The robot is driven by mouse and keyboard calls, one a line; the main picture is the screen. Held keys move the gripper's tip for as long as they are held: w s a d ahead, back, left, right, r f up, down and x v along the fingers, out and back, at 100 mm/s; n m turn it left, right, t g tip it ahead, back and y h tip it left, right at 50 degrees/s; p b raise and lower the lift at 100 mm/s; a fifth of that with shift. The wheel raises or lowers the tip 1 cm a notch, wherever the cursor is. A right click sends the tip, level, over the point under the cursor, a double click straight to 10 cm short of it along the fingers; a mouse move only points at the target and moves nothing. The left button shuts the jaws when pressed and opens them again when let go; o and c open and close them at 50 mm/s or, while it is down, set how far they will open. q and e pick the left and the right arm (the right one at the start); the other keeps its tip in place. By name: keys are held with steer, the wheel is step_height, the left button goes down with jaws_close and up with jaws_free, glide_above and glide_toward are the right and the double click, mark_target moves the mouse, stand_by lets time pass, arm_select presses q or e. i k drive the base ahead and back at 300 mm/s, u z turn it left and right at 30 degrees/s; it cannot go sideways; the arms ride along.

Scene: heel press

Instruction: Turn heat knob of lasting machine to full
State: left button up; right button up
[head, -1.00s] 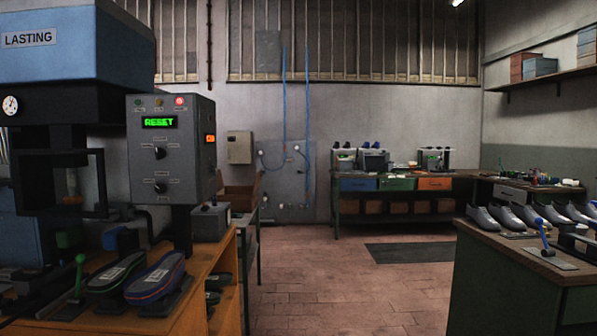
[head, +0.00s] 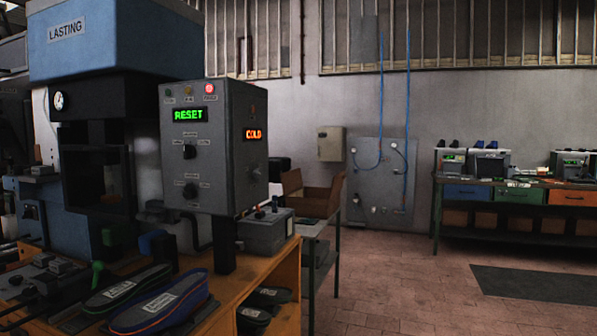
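The lasting machine (head: 115,45) stands at the left with a blue top labelled LASTING. Its grey control box (head: 215,140) faces me at an angle. The box front has an upper dark knob (head: 190,151) and a lower dark knob (head: 190,190), each ringed by labels too small to read, so I cannot tell which is the heat knob. A green display (head: 188,115) reads RESET and a red lamp (head: 210,88) is lit above it. An orange display (head: 254,134) on the right side reads COLD. Neither of my grippers shows in the head view.
Below the box is a wooden bench (head: 262,268) with shoe-shaped pieces (head: 160,302), a green-knobbed lever (head: 98,270) and a grey box (head: 265,232). A cardboard box (head: 312,196) stands behind on a small table. Open floor (head: 400,285) lies to the right.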

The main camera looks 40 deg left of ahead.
mark_target(257, 174)
steer(key=i, duration=1.3)
steer(key=u, duration=2.05)
